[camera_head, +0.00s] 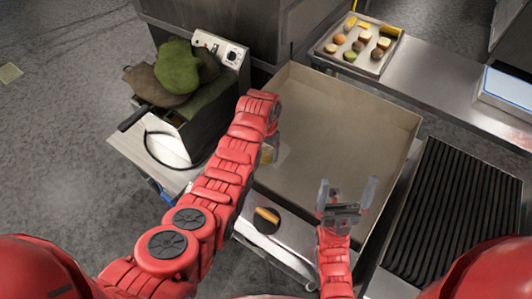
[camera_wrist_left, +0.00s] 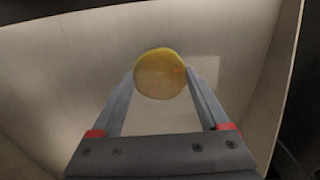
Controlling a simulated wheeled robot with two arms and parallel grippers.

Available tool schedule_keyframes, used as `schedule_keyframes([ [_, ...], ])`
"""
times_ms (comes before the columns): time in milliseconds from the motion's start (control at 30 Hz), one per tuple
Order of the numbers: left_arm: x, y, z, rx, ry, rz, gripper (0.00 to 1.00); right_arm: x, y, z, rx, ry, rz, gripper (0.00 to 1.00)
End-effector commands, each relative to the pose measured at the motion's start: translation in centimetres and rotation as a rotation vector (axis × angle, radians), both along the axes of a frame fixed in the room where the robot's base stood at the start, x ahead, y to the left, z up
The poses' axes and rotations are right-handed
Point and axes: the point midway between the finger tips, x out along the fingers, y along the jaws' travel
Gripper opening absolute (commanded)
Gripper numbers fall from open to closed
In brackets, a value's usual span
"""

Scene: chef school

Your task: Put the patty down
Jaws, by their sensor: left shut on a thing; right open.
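The patty (camera_wrist_left: 160,73) is a round yellow-brown disc in the left wrist view, between my left gripper's fingertips (camera_wrist_left: 160,82). My left gripper (camera_head: 271,152) is shut on it, over the left part of a large shallow metal box with a beige inside (camera_head: 340,135). In the head view my left arm partly hides the gripper, and only a small yellowish bit of the patty (camera_head: 266,156) shows. I cannot tell how far the patty is above the box floor. My right gripper (camera_head: 348,186) is open and empty, over the near right part of the box.
A black ribbed grill (camera_head: 455,220) lies at the right. A tray (camera_head: 384,62) with several food pieces stands on the back counter. A dark round thing with an orange piece (camera_head: 266,220) lies on the near ledge. A fryer-like appliance with green cloths (camera_head: 178,66) stands left.

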Motion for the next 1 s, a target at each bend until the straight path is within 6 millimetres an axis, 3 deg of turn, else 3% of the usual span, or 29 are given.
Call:
schedule_keyframes([
  [233, -0.1, 0.0, -1.9, 0.001, 0.003, -0.001, 0.12, 0.0, 0.0, 0.9, 0.0, 0.0, 0.0, 1.0],
  [633, 0.0, 0.0, -2.7, 0.0, 0.0, 0.0, 0.12, 0.0, 0.0, 0.3, 0.0, 0.0, 0.0, 1.0],
  [667, 0.0, 0.0, -2.6, 0.0, 0.0, 0.0, 0.82, 0.0, 0.0, 0.4, 0.0, 0.0, 0.0, 1.0],
  [767, 0.0, 0.0, -2.5, 0.001, 0.001, 0.0, 1.0, 0.0, 0.0, 0.5, 0.0, 0.0, 0.0, 1.0],
  [1000, 0.0, 0.0, -2.5, 0.0, 0.001, 0.0, 1.0, 0.0, 0.0, 0.6, 0.0, 0.0, 0.0, 1.0],
])
